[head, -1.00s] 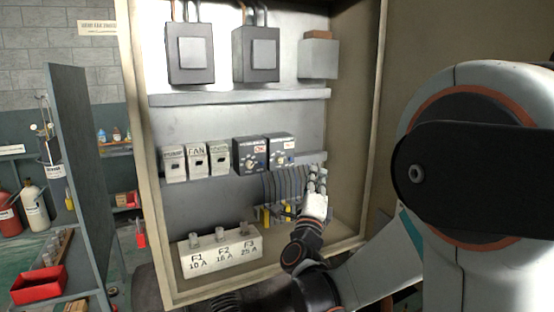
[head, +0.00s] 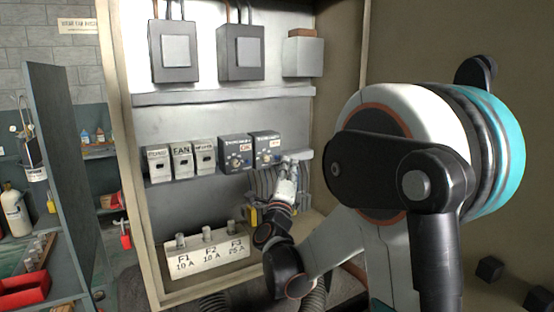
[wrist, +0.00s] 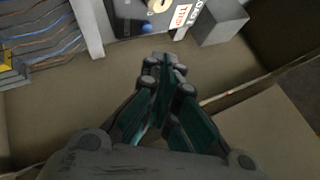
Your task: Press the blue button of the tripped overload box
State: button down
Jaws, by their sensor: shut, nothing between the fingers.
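Two dark overload boxes sit side by side in the open cabinet: the left one (head: 235,152) and the right one (head: 265,150). Each has a dial and a small label with reddish lettering, too small to read in the head view.
Grey terminal blocks (head: 262,184) with wires lie below the boxes. Switches (head: 181,160) stand to the left, and a fuse block (head: 207,255) stands lower left. A grey block (wrist: 218,20) lies right of the box in the wrist view. The cabinet's right wall is close.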

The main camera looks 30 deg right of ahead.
jog(key=shift+w, duration=0.75)
jog(key=shift+w, duration=0.1)
dwell(0.9)
jog(key=shift+w, duration=0.3)
jog(key=shift+w, duration=0.35)
dwell(0.6)
dwell(0.3)
jog(key=shift+s, duration=0.75)
jog(key=shift+s, duration=0.2)
jog(key=shift+s, duration=2.3)
